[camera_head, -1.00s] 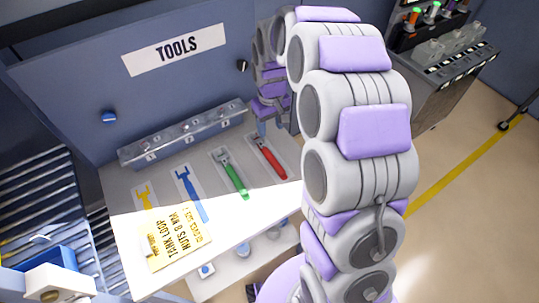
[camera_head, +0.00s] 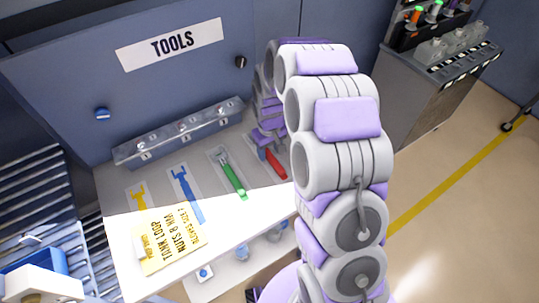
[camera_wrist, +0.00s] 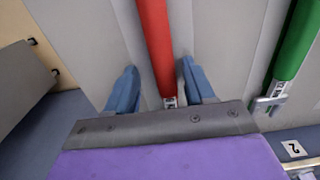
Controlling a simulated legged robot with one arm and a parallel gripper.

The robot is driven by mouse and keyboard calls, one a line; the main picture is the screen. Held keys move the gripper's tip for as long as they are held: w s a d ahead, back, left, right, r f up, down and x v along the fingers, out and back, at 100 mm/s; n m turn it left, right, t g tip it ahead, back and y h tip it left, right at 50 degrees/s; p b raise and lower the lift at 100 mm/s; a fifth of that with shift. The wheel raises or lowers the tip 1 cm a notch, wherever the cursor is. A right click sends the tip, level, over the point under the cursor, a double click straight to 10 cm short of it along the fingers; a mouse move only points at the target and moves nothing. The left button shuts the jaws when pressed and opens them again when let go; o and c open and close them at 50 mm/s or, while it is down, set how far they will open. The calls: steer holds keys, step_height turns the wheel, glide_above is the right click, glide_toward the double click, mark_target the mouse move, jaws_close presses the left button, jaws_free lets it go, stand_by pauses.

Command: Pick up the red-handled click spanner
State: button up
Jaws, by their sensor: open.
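The red-handled click spanner (camera_head: 275,164) lies on the tool bench at the right end of the row of tools, partly hidden by my arm in the head view. In the wrist view its red handle (camera_wrist: 155,45) runs down the middle. My gripper (camera_wrist: 155,85) is open, with one blue finger on each side of the spanner near the lower end of the handle. The metal head is mostly hidden behind the gripper body. I cannot tell whether the fingers touch the spanner.
Blue (camera_head: 187,194) and yellow (camera_head: 140,196) tool shapes lie further left. A yellow note (camera_head: 168,238) is at the front. A grey rail (camera_head: 180,133) runs along the back.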

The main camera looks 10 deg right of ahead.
steer(key=shift+a, duration=0.5)
steer(key=shift+c, duration=1.3)
steer(key=shift+d, duration=0.35)
steer(key=c, duration=0.6)
jaws_close()
steer(key=shift+a, duration=0.1)
steer(key=shift+a+r, duration=0.1)
